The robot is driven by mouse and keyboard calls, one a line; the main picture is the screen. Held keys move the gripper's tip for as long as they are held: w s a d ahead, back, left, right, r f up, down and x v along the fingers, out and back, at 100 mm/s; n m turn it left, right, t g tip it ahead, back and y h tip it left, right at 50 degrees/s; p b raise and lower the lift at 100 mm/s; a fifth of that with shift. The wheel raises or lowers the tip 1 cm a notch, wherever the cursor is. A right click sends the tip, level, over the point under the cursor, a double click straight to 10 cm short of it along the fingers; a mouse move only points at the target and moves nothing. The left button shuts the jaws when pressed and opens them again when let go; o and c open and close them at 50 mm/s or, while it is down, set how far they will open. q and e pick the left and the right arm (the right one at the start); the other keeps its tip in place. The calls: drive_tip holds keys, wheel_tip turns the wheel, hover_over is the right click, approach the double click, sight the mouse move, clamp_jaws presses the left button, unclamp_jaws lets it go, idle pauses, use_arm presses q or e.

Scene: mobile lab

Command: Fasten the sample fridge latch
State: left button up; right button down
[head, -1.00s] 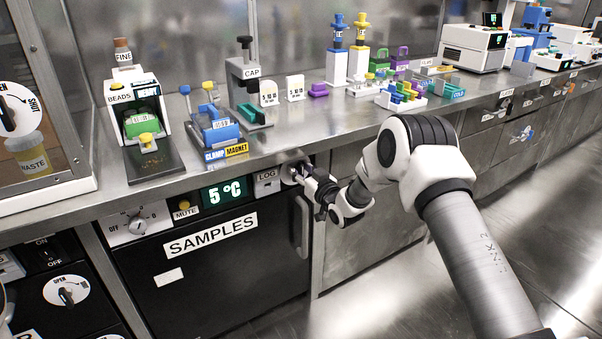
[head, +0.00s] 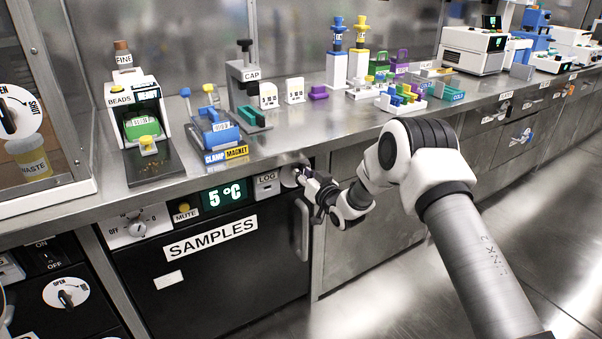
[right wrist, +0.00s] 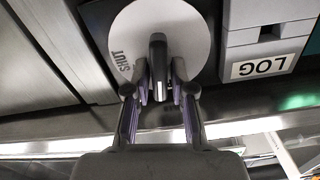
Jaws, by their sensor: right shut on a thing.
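The sample fridge (head: 225,275) is a black-fronted unit under the counter, with a SAMPLES label and a 5 °C display. Its latch (head: 288,176) is a pale round plate at the upper right, right of the LOG panel, partly hidden by my gripper. In the right wrist view the latch plate (right wrist: 128,32) carries the word SHUT and a dark upright grip bar (right wrist: 158,52). My right gripper (head: 303,178) is at the latch; in the right wrist view its fingers (right wrist: 160,84) are shut on that bar, one on each side. My left gripper is not in view.
The steel counter (head: 290,135) overhangs just above the latch and my right gripper. The fridge's vertical door handle (head: 301,228) stands out just below. A LOG panel (head: 266,184) sits beside the latch. The floor (head: 400,305) in front is clear.

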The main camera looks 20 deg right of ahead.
drive_tip(key=m, duration=0.4)
drive_tip(key=shift+d+f+m, duration=0.15)
drive_tip(key=shift+d+m, duration=0.15)
drive_tip(key=m, duration=0.3)
drive_tip(key=shift+d+f+m, duration=0.15)
drive_tip(key=shift+f+m, duration=0.05)
drive_tip(key=shift+m, duration=0.1)
drive_tip(key=shift+d+f+m+b, duration=0.1)
drive_tip(key=shift+f+m+b, duration=0.1)
drive_tip(key=shift+m, duration=1.1)
drive_tip(key=shift+f+m+b, duration=0.1)
drive_tip(key=shift+m+b, duration=0.15)
drive_tip(key=shift+m, duration=1.05)
drive_tip(key=shift+d+f+m+b, duration=0.1)
drive_tip(key=shift+f+m+b, duration=0.1)
drive_tip(key=shift+m, duration=1.1)
drive_tip(key=c, duration=1.2)
unclamp_jaws()
drive_tip(key=shift+o, duration=0.2)
